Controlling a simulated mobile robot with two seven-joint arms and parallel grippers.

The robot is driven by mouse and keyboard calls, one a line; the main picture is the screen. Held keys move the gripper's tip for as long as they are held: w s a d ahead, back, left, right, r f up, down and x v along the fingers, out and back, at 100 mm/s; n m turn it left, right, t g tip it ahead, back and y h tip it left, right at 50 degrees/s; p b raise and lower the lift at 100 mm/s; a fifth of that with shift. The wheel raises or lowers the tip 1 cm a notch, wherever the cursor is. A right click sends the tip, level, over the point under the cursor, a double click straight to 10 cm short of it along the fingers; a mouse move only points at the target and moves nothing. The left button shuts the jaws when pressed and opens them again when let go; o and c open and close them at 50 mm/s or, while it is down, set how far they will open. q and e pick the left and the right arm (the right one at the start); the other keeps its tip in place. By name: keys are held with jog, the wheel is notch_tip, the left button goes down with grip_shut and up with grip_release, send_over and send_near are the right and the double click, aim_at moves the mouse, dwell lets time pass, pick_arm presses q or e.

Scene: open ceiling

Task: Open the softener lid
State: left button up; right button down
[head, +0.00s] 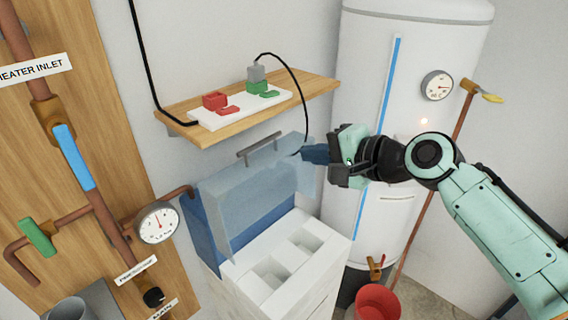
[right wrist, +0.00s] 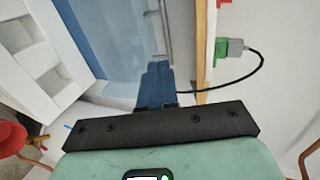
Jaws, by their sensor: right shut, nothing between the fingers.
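The softener is a white box (head: 280,283) with a blue back (head: 212,222) and open white compartments on top. Its translucent blue lid (head: 245,205) stands raised, tilted up steeply, with a grey bar handle (head: 259,148) along its upper edge. The lid also shows in the right wrist view (right wrist: 112,45), with the white compartments (right wrist: 35,65) at left. My right gripper (head: 303,153) is shut and empty, its dark blue fingertips at the lid's upper right, close to the handle. I cannot tell whether they touch the lid. My left gripper is not in view.
A wooden shelf (head: 180,127) with a power strip (head: 240,110) and a hanging black cable is just above the lid. A white heater tank (head: 375,150) stands behind my right arm. A pressure gauge (head: 157,222) is at left; a red bucket (head: 378,302) is on the floor.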

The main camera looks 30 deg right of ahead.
jog(key=s+b, duration=0.2)
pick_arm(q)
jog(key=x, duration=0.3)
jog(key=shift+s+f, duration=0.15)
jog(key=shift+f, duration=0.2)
pick_arm(e)
jog(key=t, duration=0.1)
send_near(260, 145)
jog(key=x, duration=0.7)
jog(key=shift+d, duration=0.1)
jog(key=p, duration=0.2)
jog(key=w+p, duration=0.1)
jog(key=p, duration=0.1)
jog(key=w+g+p, duration=0.1)
jog(key=p, duration=0.1)
jog(key=shift+w+a+r, duration=0.2)
jog(key=shift+a+r, duration=0.15)
jog(key=shift+a, duration=0.05)
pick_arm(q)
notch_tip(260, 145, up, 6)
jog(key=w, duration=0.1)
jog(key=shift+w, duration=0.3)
pick_arm(e)
jog(key=shift+f, duration=0.15)
jog(key=shift+s, duration=0.1)
